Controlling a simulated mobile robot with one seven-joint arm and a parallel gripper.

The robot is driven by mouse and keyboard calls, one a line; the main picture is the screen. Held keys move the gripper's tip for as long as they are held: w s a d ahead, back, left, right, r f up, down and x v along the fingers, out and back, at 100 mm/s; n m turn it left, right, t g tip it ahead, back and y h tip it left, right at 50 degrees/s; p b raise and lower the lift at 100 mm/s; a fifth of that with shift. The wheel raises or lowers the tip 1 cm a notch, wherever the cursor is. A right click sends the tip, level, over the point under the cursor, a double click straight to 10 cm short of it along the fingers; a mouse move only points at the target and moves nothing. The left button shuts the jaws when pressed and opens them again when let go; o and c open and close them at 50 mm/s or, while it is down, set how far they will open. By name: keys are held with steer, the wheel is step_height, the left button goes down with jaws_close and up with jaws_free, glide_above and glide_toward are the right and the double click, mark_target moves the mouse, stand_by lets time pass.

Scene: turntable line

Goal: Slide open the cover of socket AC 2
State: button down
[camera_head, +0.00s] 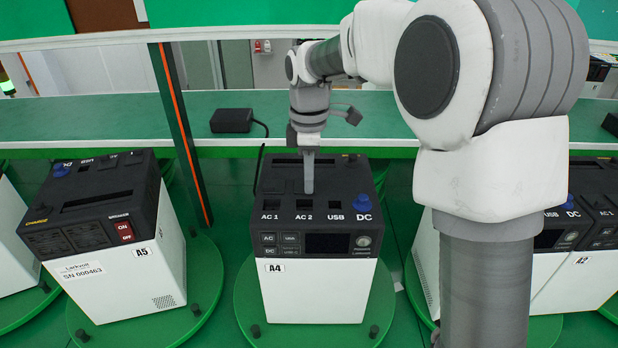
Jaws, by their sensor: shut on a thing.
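The power unit A4 (314,291) stands upright on a green turntable, white below with a black top. Its top front row shows sockets labelled AC 1 (271,204), AC 2 (304,204) and USB (336,205), with a blue DC plug or cap (363,201) at the right. My gripper (309,188) points straight down, its fingers together, at the back edge of socket AC 2. It is shut on the AC 2 cover, which the fingers mostly hide. A dark square shows in front of the fingertips; how far the cover is open is too small to tell.
Unit A5 (118,262) stands tilted in view at the left, and unit A2 (581,275) at the right, partly behind my arm. A green shelf (100,118) runs behind, with a black adapter (231,120) and its cable. A dark post (183,135) stands left of A4.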

steer(key=shift+w+r, duration=0.15)
steer(key=shift+w, duration=0.05)
steer(key=c, duration=1)
jaws_free()
steer(key=shift+w, duration=0.1)
steer(key=shift+o, duration=0.2)
step_height(320, 180, up, 17)
steer(key=shift+r+p, duration=0.15)
steer(key=shift+p, duration=0.25)
